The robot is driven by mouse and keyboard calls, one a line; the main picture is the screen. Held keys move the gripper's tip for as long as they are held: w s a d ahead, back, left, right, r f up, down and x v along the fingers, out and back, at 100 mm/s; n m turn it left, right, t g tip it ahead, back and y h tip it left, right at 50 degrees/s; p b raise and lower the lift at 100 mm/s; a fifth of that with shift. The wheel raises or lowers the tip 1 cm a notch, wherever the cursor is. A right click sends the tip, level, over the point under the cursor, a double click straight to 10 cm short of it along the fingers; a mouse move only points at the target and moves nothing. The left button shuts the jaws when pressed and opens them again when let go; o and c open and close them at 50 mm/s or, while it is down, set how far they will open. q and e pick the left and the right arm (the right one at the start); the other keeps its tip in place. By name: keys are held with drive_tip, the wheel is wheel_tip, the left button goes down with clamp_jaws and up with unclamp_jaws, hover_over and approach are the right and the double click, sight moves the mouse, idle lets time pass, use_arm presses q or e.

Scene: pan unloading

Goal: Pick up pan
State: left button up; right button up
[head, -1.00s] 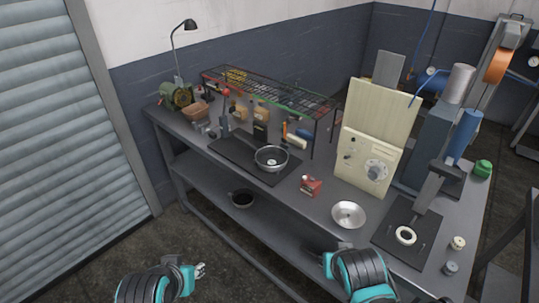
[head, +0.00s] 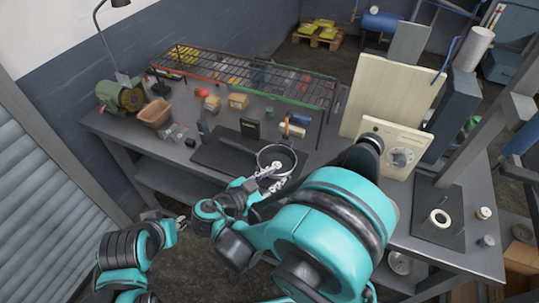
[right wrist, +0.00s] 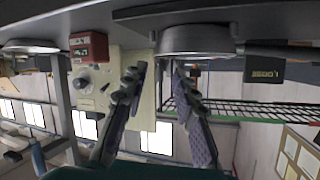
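The round metal pan (head: 276,153) rests on a dark mat on the workbench, near the front edge. In the right wrist view, which is upside down, the pan (right wrist: 196,38) shows from the side with a dark handle running to the right. My right gripper (head: 270,183) is at the pan's near side, partly covering it. In the wrist view my right gripper (right wrist: 161,68) has its two fingers apart with nothing between them, tips close to the pan wall; contact is unclear. My left gripper (head: 178,221) is small, low in front of the bench, empty, with fingers seemingly apart.
The bench (head: 455,254) carries a wire rack (head: 250,80) behind the pan, a brown bin (head: 155,113) and a green grinder (head: 122,97) at left, and a cream machine (head: 398,145) at right. A red box (right wrist: 89,46) stands near the pan. My right arm hides the bench front.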

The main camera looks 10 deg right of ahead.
sight(277, 162)
drive_tip(key=x, duration=0.2)
drive_tip(key=b+x, duration=0.1)
drive_tip(key=x, duration=0.1)
drive_tip(key=b+x, duration=0.1)
drive_tip(key=x, duration=0.2)
drive_tip(key=shift+s+f, duration=0.2)
drive_tip(key=shift+f, duration=0.05)
drive_tip(key=shift+w+d+b, duration=0.2)
drive_tip(key=shift+d+b, duration=0.05)
drive_tip(key=shift+b, duration=0.05)
clamp_jaws()
